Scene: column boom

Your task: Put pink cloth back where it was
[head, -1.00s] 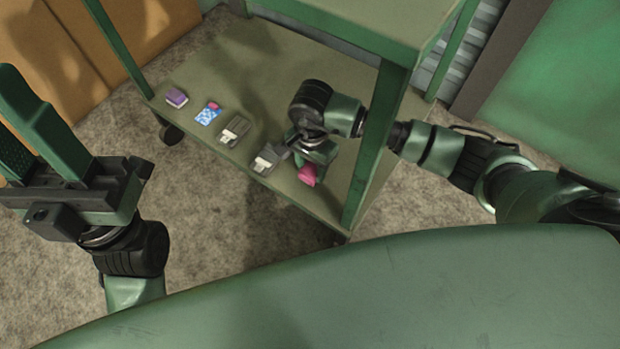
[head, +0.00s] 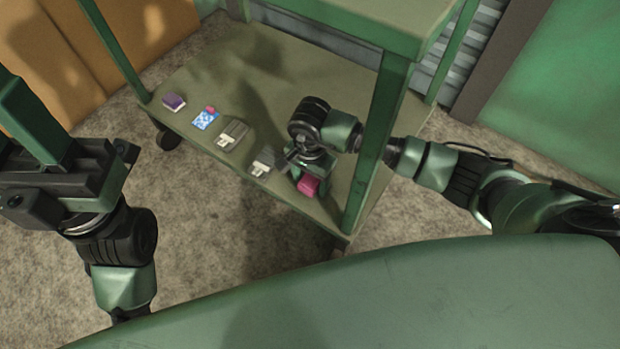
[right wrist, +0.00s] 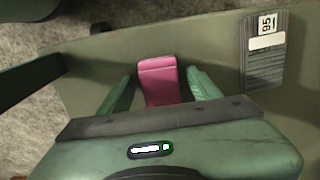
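The pink cloth (head: 308,185) is a small folded block at the near right part of the cart's lower shelf (head: 330,90). In the right wrist view the cloth (right wrist: 159,80) lies between the two green fingers of my right gripper (right wrist: 160,85). In the head view my right gripper (head: 306,172) is low over the shelf and partly hides the cloth. My left gripper (head: 12,118) is away at the left, its fingers apart, partly cut off by the frame edge.
Along the shelf's near edge lie a purple block (head: 174,102), a blue-white patterned item (head: 205,120) with a small pink piece, and two grey labelled cards (head: 232,134) (head: 264,161). A green cart post (head: 375,150) stands right beside my right arm.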

